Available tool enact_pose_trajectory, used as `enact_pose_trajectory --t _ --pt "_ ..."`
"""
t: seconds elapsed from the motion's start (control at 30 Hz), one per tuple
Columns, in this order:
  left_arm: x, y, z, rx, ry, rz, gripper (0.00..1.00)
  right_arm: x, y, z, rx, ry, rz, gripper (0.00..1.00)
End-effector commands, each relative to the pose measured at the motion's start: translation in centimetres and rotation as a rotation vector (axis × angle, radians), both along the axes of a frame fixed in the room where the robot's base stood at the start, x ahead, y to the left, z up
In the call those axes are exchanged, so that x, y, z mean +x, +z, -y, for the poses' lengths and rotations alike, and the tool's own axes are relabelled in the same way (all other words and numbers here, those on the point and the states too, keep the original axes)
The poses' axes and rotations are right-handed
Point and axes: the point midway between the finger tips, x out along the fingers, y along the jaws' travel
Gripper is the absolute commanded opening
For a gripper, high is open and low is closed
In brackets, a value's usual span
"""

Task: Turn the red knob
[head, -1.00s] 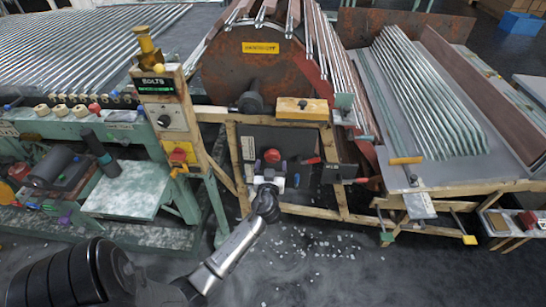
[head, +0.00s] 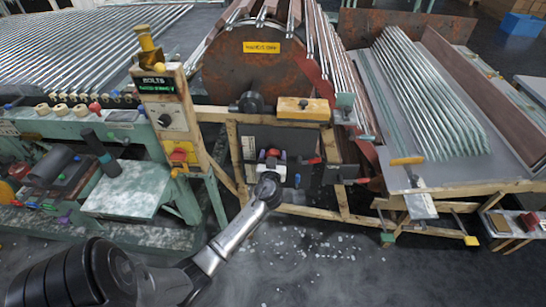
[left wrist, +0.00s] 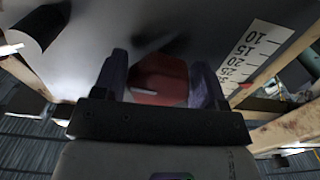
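The red knob (head: 272,153) sits on the dark grey panel inside the wooden frame below the large rusty disc. In the left wrist view the red knob (left wrist: 160,80) fills the space between my two fingers, with a pale mark on its face. My left gripper (head: 270,168) is at the panel, right in front of the knob. Its purple-grey fingers (left wrist: 161,82) stand on either side of the knob, parted; firm contact cannot be made out. My right gripper is not in view.
A white scale with numbers (left wrist: 254,52) is on the panel beside the knob. Wooden beams (head: 237,165) frame the panel. A black cylinder (head: 251,102) and a yellow-tan block (head: 302,109) are above. A green bench (head: 126,188) stands left. The floor in front is open.

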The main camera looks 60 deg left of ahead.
Motion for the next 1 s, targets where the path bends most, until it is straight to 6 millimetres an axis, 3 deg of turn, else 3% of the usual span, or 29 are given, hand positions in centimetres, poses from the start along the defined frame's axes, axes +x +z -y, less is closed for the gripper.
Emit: enact_pose_trajectory --t 0.33,0.67,1.0 --pt "-0.01 -0.01 0.02 0.000 0.000 0.000 0.33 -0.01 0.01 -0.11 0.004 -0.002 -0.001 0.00" --pt "-0.03 -0.02 0.01 0.041 0.000 -0.058 0.33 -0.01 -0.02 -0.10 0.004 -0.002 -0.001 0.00" --pt "-0.10 0.06 -0.03 0.205 0.001 -0.286 0.33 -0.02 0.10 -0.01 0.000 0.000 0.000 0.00"
